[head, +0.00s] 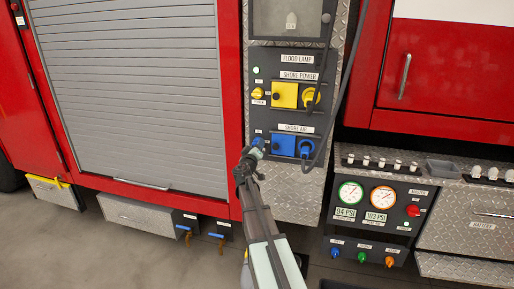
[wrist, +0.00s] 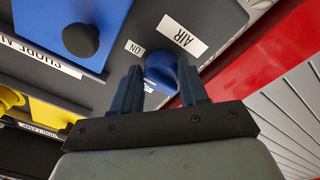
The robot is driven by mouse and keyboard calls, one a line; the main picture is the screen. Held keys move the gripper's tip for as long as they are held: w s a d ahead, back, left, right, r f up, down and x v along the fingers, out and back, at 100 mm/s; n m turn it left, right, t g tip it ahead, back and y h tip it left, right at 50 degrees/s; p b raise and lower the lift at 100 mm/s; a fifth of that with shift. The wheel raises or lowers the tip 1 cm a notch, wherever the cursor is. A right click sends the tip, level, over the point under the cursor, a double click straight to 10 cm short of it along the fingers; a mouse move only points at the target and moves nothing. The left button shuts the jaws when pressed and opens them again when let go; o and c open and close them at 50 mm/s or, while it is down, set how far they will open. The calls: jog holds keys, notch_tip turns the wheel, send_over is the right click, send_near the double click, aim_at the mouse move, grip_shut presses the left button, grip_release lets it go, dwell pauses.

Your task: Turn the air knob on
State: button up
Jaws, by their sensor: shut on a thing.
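The blue air knob (wrist: 160,72) sits on a dark panel beside a white AIR label (wrist: 182,35) and a small ON label (wrist: 134,48). In the head view the knob (head: 257,142) is partly hidden by my gripper. My gripper (wrist: 165,80) is shut on the knob, with one finger on each side of it in the wrist view. My gripper (head: 250,155) reaches the lower left of the shore air panel in the head view. The fingers hide part of the knob's edges and the lettering near it.
A blue cover (head: 284,145) and a blue plug (head: 306,148) with a black cable are right of the knob. Above are a yellow cover (head: 285,94), yellow knob (head: 257,93) and yellow plug (head: 311,97). A gauge panel (head: 369,205) stands lower right. A grey shutter (head: 135,90) is left.

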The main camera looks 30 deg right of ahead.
jog(key=shift+a, duration=0.1)
jog(key=o, duration=1)
jog(key=v, duration=1.3)
jog(key=shift+s+a, duration=0.25)
jog(key=shift+n, duration=0.3)
